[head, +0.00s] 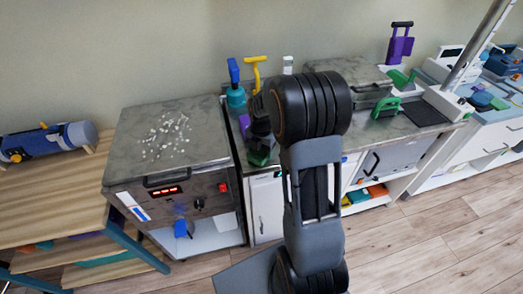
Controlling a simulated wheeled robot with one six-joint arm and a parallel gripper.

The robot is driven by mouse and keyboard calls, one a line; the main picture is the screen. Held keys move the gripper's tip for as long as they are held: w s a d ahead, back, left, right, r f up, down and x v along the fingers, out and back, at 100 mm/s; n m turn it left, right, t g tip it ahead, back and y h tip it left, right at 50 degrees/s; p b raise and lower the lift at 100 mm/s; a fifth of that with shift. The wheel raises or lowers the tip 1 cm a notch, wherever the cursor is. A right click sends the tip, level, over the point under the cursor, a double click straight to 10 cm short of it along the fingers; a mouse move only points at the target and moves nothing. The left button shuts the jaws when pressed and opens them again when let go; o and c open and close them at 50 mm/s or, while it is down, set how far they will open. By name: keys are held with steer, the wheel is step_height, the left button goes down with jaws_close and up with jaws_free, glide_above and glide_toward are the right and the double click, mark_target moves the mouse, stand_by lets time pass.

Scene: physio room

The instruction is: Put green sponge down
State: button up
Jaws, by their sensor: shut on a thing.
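My gripper (259,128) is partly hidden behind my arm, in the middle of the head view, in front of the grey counter. It is shut on a small dark green thing at its lower end, which appears to be the green sponge (259,157). The sponge shows only in part, and its fine shape is hard to make out. It is near the counter's front left edge; I cannot tell whether it touches the surface.
Left of my gripper, a grey-topped unit (125,130) carries scattered white bits. A teal bottle (236,98) and a yellow-handled thing (255,70) stand behind my gripper. Green-handled things (386,107) and a purple item (400,48) are on the right. A wooden shelf (45,190) stands at far left.

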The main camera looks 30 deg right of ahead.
steer(key=shift+f, duration=0.3)
steer(key=shift+f, duration=0.2)
steer(key=o, duration=0.9)
steer(key=shift+r, duration=0.1)
